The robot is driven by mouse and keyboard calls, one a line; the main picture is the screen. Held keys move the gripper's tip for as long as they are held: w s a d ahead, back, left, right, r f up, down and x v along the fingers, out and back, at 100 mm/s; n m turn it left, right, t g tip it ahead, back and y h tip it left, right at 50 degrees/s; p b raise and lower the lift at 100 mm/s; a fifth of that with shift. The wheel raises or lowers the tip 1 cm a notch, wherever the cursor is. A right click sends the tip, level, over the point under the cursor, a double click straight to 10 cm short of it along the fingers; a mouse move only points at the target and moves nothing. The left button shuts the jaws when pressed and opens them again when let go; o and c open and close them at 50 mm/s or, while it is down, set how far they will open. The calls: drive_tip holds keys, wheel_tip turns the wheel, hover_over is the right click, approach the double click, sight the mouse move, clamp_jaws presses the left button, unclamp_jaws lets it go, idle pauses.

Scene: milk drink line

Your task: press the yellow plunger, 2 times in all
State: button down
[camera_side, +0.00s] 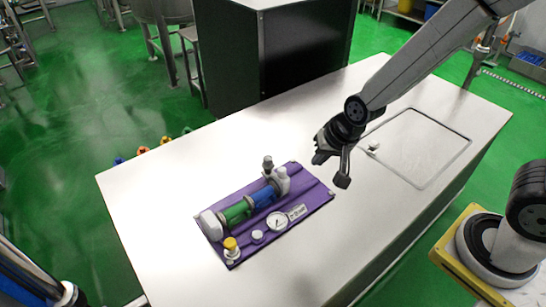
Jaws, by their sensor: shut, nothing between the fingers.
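The yellow plunger (230,244) stands upright at the near left corner of a purple panel (318,198) on the white table. The panel also bears a green and blue cylinder, a round white gauge (277,221), a small white knob (257,237) and a grey upright fitting (268,163) at the back. My gripper (330,170) is shut and empty. It hangs to the right of the panel's far end in the picture, well apart from the plunger. Its height above the table is hard to tell.
The white table (150,215) is clear around the panel. A hatch with a small knob (373,147) is set in the table at the right. A dark cabinet (270,50) stands behind the table. Several small coloured items show at the table's far left edge.

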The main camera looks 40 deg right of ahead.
drive_tip(key=w+a+f+m+t, duration=0.1)
drive_tip(key=w+a+f+m, duration=0.15)
drive_tip(key=a+m, duration=0.2)
drive_tip(key=w+a+f+m+t, duration=0.1)
drive_tip(key=w+a+f+m, duration=0.1)
drive_tip(key=w+a+m, duration=0.3)
drive_tip(key=m+t, duration=0.3)
drive_tip(key=m, duration=0.6)
hover_over(233, 244)
wheel_tip(233, 244, down, 7)
drive_tip(key=shift+y, duration=0.4)
drive_tip(key=shift+f, duration=0.15)
drive_tip(key=shift+f, duration=4.2)
drive_tip(key=shift+f, duration=0.15)
drive_tip(key=shift+f, duration=0.3)
